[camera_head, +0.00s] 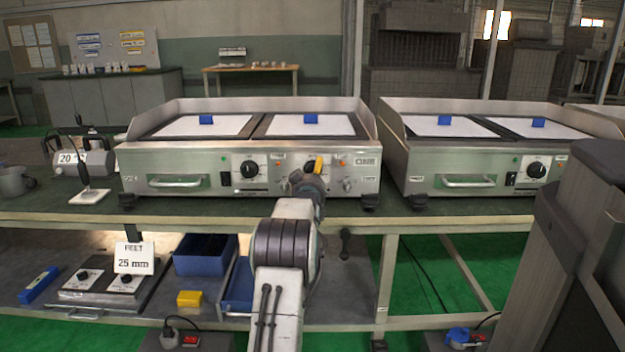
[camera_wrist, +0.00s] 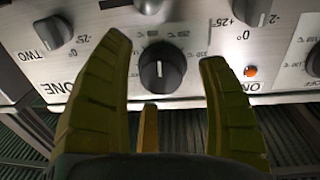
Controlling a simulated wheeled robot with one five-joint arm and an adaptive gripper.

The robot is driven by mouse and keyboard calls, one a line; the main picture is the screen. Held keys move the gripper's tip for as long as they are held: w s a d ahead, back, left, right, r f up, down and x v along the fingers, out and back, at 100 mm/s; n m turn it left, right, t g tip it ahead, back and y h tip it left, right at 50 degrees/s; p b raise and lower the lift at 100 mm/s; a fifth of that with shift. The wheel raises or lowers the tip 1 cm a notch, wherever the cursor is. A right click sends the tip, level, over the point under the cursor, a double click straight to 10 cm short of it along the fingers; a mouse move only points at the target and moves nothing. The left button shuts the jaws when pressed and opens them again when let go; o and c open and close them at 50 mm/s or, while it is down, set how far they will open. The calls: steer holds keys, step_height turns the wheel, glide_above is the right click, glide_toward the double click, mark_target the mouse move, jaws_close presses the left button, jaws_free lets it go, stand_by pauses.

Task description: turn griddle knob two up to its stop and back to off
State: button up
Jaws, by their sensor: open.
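The left griddle (camera_head: 220,180) stands on the bench in the head view, its steel front panel facing me. Its left black knob (camera_head: 250,169) is clear of my arm. My gripper (camera_head: 318,165), with yellow fingers, is at the right part of this panel and hides what is behind it. In the wrist view, a black knob (camera_wrist: 162,68) with a white pointer line shows between the open fingers of my gripper (camera_wrist: 164,52), with gaps at both sides. I cannot tell how deep the fingers reach. A grey knob (camera_wrist: 52,32) has the label TWO near it; ONE reads closer to the black knob.
An orange lamp (camera_wrist: 250,71) and another grey knob (camera_wrist: 250,10) are right of the fingers in the wrist view. A second griddle (camera_head: 470,180) stands to the right. A weight marked 20 (camera_head: 85,160) is at the bench's left. The lower shelf holds blue bins (camera_head: 205,256).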

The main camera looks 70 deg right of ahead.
steer(key=shift+w+d, duration=0.15)
steer(key=shift+d, duration=0.45)
steer(key=c, duration=1.2)
